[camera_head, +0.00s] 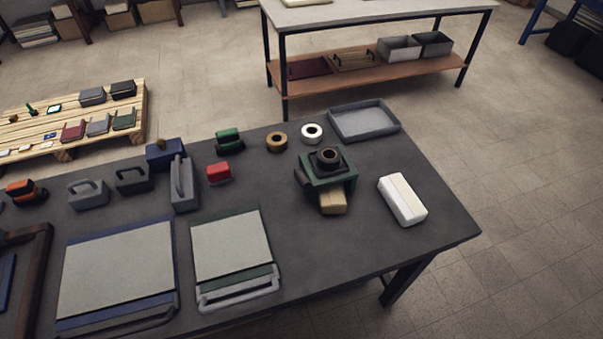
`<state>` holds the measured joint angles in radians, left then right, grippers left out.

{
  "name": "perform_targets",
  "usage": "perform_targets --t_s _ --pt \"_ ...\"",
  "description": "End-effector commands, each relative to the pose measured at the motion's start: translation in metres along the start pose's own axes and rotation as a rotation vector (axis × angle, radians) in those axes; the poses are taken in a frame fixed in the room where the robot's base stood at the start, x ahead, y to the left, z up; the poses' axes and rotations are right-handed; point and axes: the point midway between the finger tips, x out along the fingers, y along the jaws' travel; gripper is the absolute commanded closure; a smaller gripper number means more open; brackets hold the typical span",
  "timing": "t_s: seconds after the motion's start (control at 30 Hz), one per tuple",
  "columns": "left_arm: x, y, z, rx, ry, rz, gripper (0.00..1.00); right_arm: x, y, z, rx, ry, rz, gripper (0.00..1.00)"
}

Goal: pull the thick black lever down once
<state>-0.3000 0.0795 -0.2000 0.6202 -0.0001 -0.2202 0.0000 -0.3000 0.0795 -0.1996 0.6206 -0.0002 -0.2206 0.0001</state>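A dark green device (318,184) stands on the dark table, right of centre. A thick black round part (328,157) with a lighter centre sits on top of it; I cannot tell whether this is the lever, seen end-on. A smaller dark part (302,178) juts from its left side. A tan block (333,202) sticks out at its front. Left of it, a dark tool with a loop handle (133,179) and a grey block with a long raised grey handle (181,184) stand on the table. Neither of my grippers is in view.
A white block (402,199) lies right of the device, with a grey tray (363,121) behind. Tape rolls (312,132) and a red block (219,172) stand nearby. Two flat boards (232,245) lie front left. The table's right front corner (450,235) is clear.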

Motion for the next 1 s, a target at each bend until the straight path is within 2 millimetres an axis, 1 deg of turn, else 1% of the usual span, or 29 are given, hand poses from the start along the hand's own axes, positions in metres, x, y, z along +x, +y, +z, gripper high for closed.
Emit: perform_targets --t_s 0.03,0.2,0.23,1.0 --pt "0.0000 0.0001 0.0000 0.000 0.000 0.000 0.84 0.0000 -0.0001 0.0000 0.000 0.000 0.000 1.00" --pt "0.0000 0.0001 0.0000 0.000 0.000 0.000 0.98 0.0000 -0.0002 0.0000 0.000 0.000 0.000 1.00" --pt "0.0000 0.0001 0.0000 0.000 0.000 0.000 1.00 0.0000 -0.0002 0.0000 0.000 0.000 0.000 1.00" --pt "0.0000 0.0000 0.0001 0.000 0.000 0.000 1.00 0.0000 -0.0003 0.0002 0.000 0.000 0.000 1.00"
